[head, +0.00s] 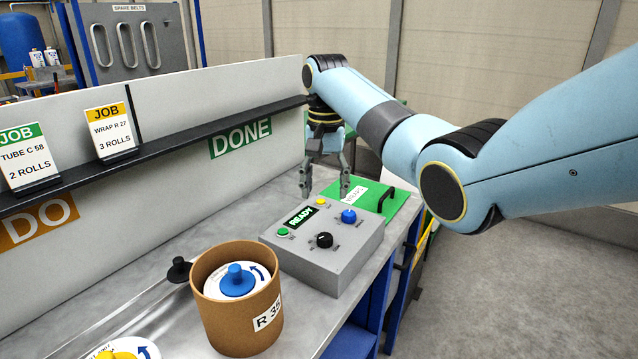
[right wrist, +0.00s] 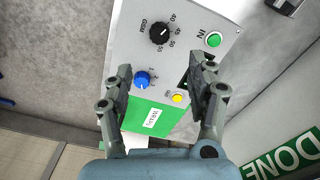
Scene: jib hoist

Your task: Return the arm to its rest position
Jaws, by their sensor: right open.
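My right arm comes in from the right in the head view. Its gripper (head: 324,178) points down above the far end of the bench, over the green plate with a black handle (head: 372,205) and behind the grey control box (head: 325,262). In the right wrist view the right gripper (right wrist: 165,82) is open, with nothing between its fingers. Below it lie the box's blue knob (right wrist: 142,80), yellow button (right wrist: 178,98) and black knob (right wrist: 160,33). The box's display reads READY in the head view. My left gripper is not in view.
A brown tube marked R 35 (head: 228,325) stands on the bench in front of the box. A white backboard with a dark ledge (head: 150,142) runs along the bench and holds two JOB cards (head: 110,132). Open floor (head: 510,290) lies to the right.

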